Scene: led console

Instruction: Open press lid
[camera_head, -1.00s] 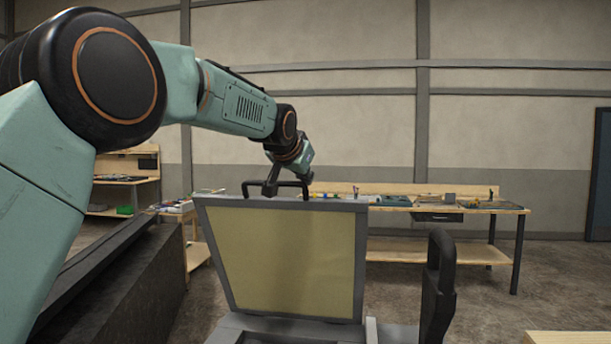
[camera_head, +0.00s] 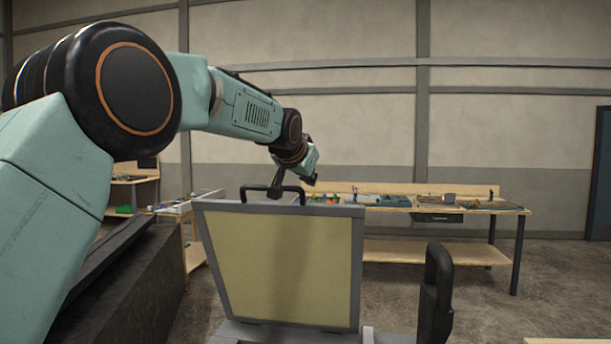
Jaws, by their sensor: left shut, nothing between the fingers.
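The press lid (camera_head: 283,265) stands raised, nearly upright, as a grey frame around a yellowish panel. Its black bar handle (camera_head: 297,190) is on the top edge. My left gripper (camera_head: 276,190) is shut at the handle, its dark fingers just behind or against the bar; I cannot tell whether they touch. Nothing shows held between the fingers. The grey press base (camera_head: 255,333) shows only in part at the bottom edge.
A wooden workbench (camera_head: 430,250) with tools is behind. A dark block (camera_head: 130,290) lies at the left.

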